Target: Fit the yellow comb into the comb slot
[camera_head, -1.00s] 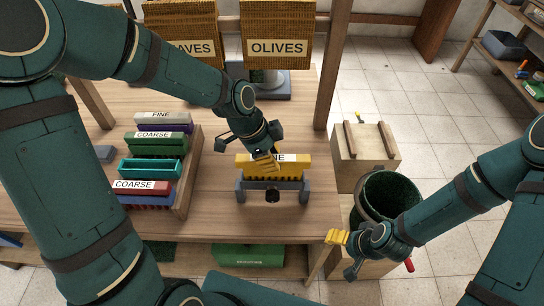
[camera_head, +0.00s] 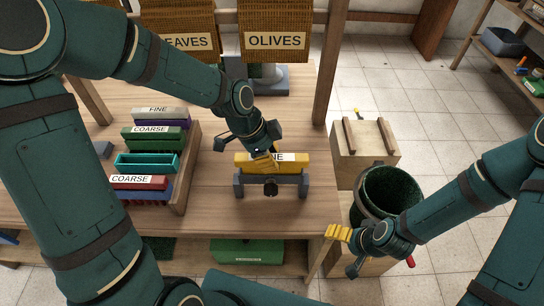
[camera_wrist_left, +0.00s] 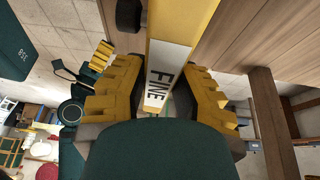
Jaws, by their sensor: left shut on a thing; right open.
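The yellow comb (camera_head: 297,162), labelled FINE, is level in the dark grey comb slot (camera_head: 303,185) near the table's front right. Its body sits between the holder's end posts, and its teeth are now hidden behind the holder's front. Whether it is fully down, I cannot tell. My left gripper (camera_head: 264,161) is shut on the comb near its middle. In the left wrist view, both yellow ridged fingers of my left gripper (camera_wrist_left: 163,98) flank the comb's label (camera_wrist_left: 160,76). My right gripper (camera_head: 347,250) is open and empty, right of the table.
A wooden rack (camera_head: 187,170) with several labelled combs stands to the left. A dark green bin (camera_head: 392,190) and wooden crate (camera_head: 365,143) stand right of the table. The table around the slot is clear.

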